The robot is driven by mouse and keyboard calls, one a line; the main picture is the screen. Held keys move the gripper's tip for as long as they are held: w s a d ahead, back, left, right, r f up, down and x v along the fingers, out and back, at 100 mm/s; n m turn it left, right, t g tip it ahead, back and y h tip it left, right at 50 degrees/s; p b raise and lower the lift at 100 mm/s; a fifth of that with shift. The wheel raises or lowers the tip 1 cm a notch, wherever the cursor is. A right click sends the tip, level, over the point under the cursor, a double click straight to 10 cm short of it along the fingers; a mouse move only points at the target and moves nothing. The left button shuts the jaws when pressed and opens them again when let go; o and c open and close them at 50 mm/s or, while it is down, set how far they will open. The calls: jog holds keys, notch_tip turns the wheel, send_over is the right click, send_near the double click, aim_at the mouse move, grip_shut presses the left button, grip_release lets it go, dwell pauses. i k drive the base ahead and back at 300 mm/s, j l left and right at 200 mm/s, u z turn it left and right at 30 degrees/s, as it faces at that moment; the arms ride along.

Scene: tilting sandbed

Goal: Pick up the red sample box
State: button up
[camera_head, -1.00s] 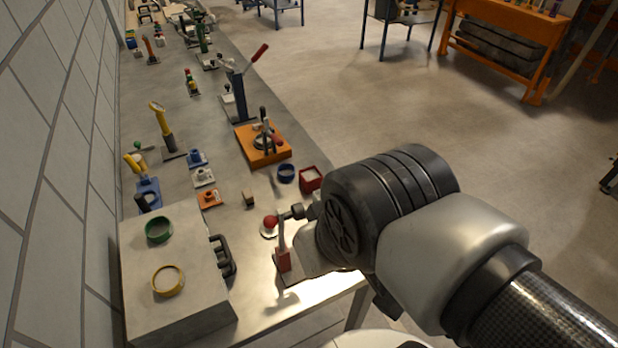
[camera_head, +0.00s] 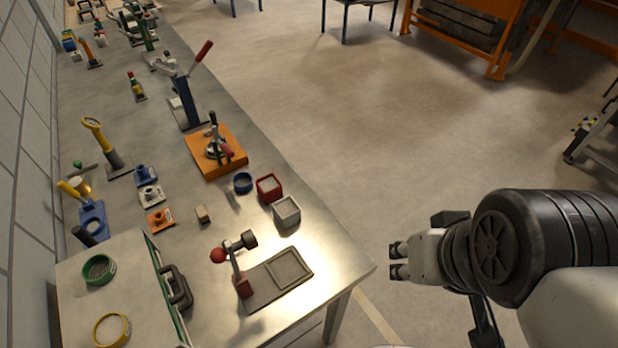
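The red sample box (camera_head: 269,188) is a small open-topped cube with pale content, standing upright near the right edge of the bench. A grey box (camera_head: 286,211) of the same kind stands just in front of it, and a blue ring (camera_head: 243,183) lies to its left. My gripper (camera_head: 397,261) is off the bench's right edge, pointing left, well to the right of and nearer than the red box. It is empty. Its two fingertips show a gap between them.
The bench (camera_head: 330,262) carries a red-handled press with a flat tray (camera_head: 283,277) nearest my gripper. An orange base with a clamp (camera_head: 215,152) stands behind the red box. A large case (camera_head: 120,290) fills the front left. Open floor lies to the right.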

aim_at(269, 188)
jog(key=i+l+z, duration=0.35)
jog(key=l, duration=0.15)
jog(key=i+l+z, duration=0.2)
jog(key=l+z, duration=0.15)
jog(key=l, duration=0.15)
jog(key=i+l+z, duration=0.35)
jog(key=i+u, duration=0.25)
jog(key=u, duration=0.15)
jog(key=i+u, duration=0.2)
jog(key=u, duration=0.15)
jog(key=i+u, duration=0.25)
jog(key=u, duration=0.15)
jog(key=i+l+u, duration=0.2)
jog(key=u, duration=0.2)
jog(key=i+j+u, duration=0.15)
jog(key=u, duration=0.35)
jog(key=i+u, duration=0.3)
jog(key=u, duration=0.15)
jog(key=i+u, duration=0.25)
jog(key=u, duration=0.25)
jog(key=i+l+u, duration=0.1)
jog(key=u, duration=0.4)
jog(key=i+l+u, duration=0.25)
jog(key=u, duration=0.25)
jog(key=i+u, duration=0.3)
jog(key=l+u, duration=0.1)
jog(key=u, duration=0.25)
